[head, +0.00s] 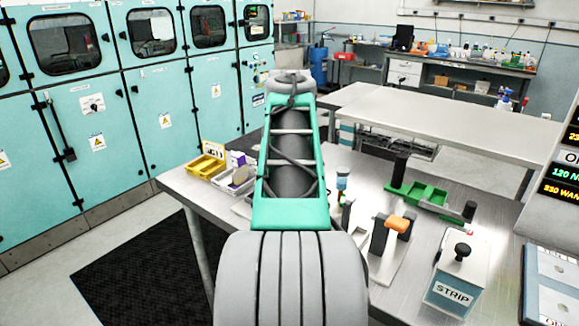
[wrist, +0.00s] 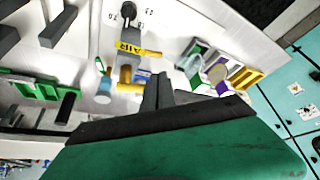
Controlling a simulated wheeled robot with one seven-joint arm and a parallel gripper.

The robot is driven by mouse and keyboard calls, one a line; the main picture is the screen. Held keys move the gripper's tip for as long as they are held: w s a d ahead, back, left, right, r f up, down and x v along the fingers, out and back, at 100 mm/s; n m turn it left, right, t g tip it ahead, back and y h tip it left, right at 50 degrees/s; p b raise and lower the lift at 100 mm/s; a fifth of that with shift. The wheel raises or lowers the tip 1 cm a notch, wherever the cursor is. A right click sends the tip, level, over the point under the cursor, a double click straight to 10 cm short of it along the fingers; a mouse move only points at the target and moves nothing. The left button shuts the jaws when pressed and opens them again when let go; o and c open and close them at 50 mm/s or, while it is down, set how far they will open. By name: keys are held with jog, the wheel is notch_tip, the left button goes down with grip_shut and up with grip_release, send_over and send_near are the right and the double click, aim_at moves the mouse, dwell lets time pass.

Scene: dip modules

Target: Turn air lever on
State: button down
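The air lever (wrist: 128,14) shows in the wrist view as a dark handle with a round black knob, above a yellow AIR label (wrist: 130,48). Yellow-brown fittings (wrist: 125,76) and a pale blue cylinder (wrist: 103,92) sit just below the label. My gripper (wrist: 158,76) points toward this unit, a little below and right of the label, apart from the knob. Its two dark fingers look close together with nothing visible between them. In the head view my own arm hides the gripper and the lever.
A green fixture (head: 428,195), an orange-handled tool (head: 397,224) and a STRIP box (head: 455,285) stand to the right. Teal cabinets (head: 95,140) line the left.

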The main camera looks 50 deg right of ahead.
dwell(0.3)
jog(key=s+a+r, duration=0.1)
jog(key=a+r, duration=0.7)
jog(key=shift+s+p, duration=0.3)
jog(key=shift+p, duration=0.15)
jog(key=shift+a, duration=0.1)
